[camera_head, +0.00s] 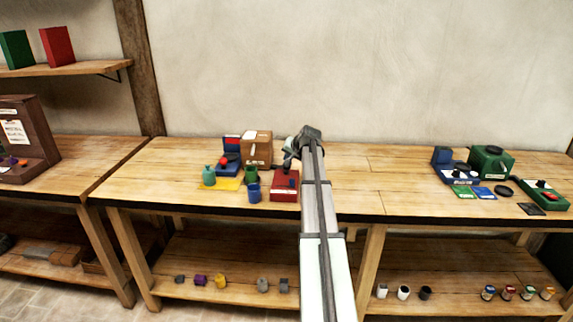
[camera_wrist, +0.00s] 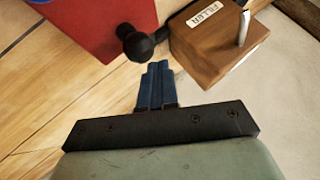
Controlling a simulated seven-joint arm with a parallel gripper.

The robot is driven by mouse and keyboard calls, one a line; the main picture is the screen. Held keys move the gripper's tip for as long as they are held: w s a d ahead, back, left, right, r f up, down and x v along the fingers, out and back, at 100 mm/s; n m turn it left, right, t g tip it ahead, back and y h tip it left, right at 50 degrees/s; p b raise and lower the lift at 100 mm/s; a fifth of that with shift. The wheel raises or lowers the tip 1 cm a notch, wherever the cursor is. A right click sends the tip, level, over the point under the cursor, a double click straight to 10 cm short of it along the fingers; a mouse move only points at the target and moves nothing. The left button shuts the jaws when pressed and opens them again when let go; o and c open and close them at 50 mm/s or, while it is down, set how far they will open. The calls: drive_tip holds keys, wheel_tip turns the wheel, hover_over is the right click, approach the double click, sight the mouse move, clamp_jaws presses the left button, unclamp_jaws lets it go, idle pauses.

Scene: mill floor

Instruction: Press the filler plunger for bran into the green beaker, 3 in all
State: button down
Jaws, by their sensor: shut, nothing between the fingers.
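My gripper (camera_wrist: 157,85) is shut and empty, its blue fingers together above the table. It also shows in the head view (camera_head: 290,156), just right of the wooden filler box. The filler (camera_head: 257,149) is a brown wooden box with a white label. In the wrist view the filler (camera_wrist: 205,45) reads "FILLER" and has a metal rod on it; I cannot tell whether this is the plunger. The fingers are apart from the box. The green beaker (camera_head: 251,174) stands in front of the filler in the head view; it is not visible in the wrist view.
A red box (camera_head: 285,187) with a black knob (camera_wrist: 137,43) stands close to the gripper. Green and blue devices (camera_head: 491,160) stand far right. The table between is mostly clear.

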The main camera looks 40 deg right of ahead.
drive_tip(key=shift+f, duration=0.95)
idle(1.1)
drive_tip(key=shift+r, duration=0.15)
idle(0.3)
drive_tip(key=shift+r, duration=1.25)
drive_tip(key=shift+r, duration=2.5)
idle(0.4)
wheel_tip(320, 180, up, 4)
drive_tip(key=shift+f, duration=0.1)
idle(0.3)
drive_tip(key=shift+f, duration=0.15)
